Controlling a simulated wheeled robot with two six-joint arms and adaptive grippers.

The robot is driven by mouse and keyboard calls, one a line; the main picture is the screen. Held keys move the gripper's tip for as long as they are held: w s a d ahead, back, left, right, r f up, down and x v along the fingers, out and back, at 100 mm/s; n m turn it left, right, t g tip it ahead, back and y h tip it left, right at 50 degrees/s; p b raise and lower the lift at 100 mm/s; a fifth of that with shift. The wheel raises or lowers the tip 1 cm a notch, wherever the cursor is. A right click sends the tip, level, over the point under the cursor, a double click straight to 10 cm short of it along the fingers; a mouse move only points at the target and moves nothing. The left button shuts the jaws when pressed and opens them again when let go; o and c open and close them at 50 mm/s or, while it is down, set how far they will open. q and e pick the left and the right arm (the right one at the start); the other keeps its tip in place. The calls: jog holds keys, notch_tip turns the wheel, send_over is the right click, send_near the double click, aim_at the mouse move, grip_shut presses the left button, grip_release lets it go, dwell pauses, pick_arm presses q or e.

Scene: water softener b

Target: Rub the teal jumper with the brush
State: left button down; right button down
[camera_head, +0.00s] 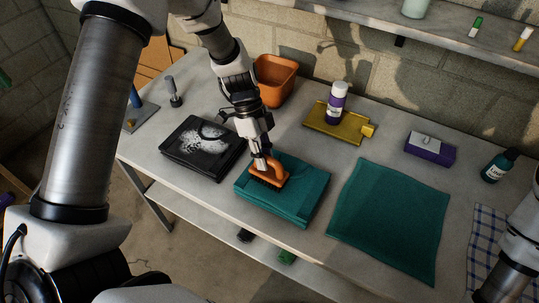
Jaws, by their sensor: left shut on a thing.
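The teal jumper (296,208) lies folded in a thick block near the front edge of the table. My left gripper (261,163) is shut on the orange brush (272,175) and points down at the jumper. The brush is over the jumper's upper left part and appears to touch it. Its underside is hidden. Part of my right arm (508,262) shows at the lower right edge; its gripper is out of the picture.
A flat teal cloth (387,220) lies to the right. A black tray (186,163) with white grains is left of the jumper. An orange bin (274,84), a yellow tray (318,122) with a purple-labelled bottle (337,103), a purple box (430,151) and a dark bottle (499,166) stand farther back.

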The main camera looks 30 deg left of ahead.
pick_arm(q)
jog(key=shift+a, duration=0.65)
jog(key=shift+w+f, duration=0.1)
jog(key=shift+w, duration=0.15)
jog(key=w, duration=0.1)
jog(key=w+b, duration=0.1)
jog(key=shift+w+d+f, duration=0.1)
jog(key=shift+w+d, duration=0.05)
jog(key=shift+w, duration=0.5)
notch_tip(320, 180, up, 6)
jog(key=p, duration=0.3)
jog(key=shift+w, duration=0.15)
